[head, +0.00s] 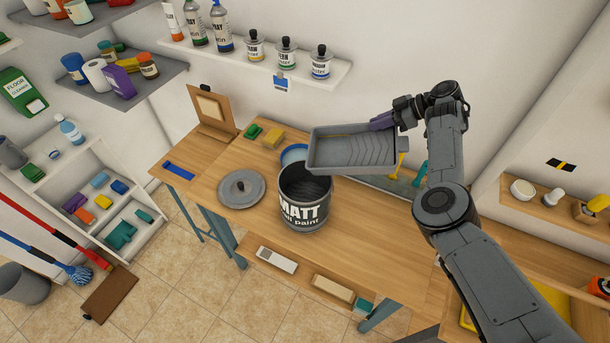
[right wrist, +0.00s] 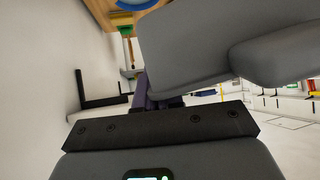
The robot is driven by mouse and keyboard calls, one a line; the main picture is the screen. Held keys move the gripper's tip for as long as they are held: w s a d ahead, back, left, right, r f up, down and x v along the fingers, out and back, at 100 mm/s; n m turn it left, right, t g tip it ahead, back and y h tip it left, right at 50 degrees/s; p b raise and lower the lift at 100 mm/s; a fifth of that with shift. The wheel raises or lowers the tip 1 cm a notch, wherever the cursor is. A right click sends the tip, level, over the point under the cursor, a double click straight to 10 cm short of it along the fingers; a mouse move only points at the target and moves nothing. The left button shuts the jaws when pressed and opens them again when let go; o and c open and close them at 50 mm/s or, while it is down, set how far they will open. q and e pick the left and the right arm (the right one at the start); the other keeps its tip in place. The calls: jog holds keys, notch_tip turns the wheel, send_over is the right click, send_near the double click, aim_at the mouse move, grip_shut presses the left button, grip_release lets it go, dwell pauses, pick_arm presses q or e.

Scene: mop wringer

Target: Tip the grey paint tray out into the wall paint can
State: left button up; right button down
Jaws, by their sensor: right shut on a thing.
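The grey paint tray (head: 355,150) is held in the air above the wooden bench, at the upper right of the can in the head view. Its ribbed inside shows, and its left end is close to the can's rim in the picture. The open wall paint can (head: 303,212), dark with "MATT" lettering, stands upright on the bench. My right gripper (head: 384,122) is shut on the tray's right end. In the right wrist view the tray's grey underside (right wrist: 200,50) fills the upper right and hides the can. My left gripper is not in view.
A grey lid (head: 241,188) lies on the bench left of the can. A blue-rimmed round container (head: 292,154) stands behind the can. A yellow sponge (head: 271,138) and a green item lie at the back. Bottles line the wall shelf (head: 300,72) above.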

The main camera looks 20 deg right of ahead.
jog(key=shift+a+r+p, duration=0.2)
jog(key=shift+r+p, duration=0.35)
jog(key=shift+r, duration=0.1)
jog(key=shift+a+r+h+p, duration=0.3)
jog(key=shift+a+h+p, duration=0.1)
jog(key=shift+p, duration=0.4)
jog(key=shift+a+r+n+h+p, duration=0.3)
jog(key=shift+a+r+h+p, duration=0.2)
jog(key=shift+p, duration=0.5)
jog(key=shift+a+r+h+p, duration=0.45)
jog(key=shift+r+p, duration=0.3)
jog(key=shift+p, duration=0.1)
jog(key=shift+a+r, duration=0.1)
jog(key=shift+a, duration=0.1)
jog(key=shift+a+r+n+h+p, duration=0.3)
jog(key=shift+a+r+h+p, duration=0.2)
jog(key=shift+r+p, duration=0.3)
jog(key=shift+a+r+g+p, duration=0.3)
jog(key=shift+a+p, duration=0.05)
jog(key=shift+p, duration=0.1)
jog(key=shift+a+r+h, duration=0.2)
jog(key=shift+a+h, duration=0.05)
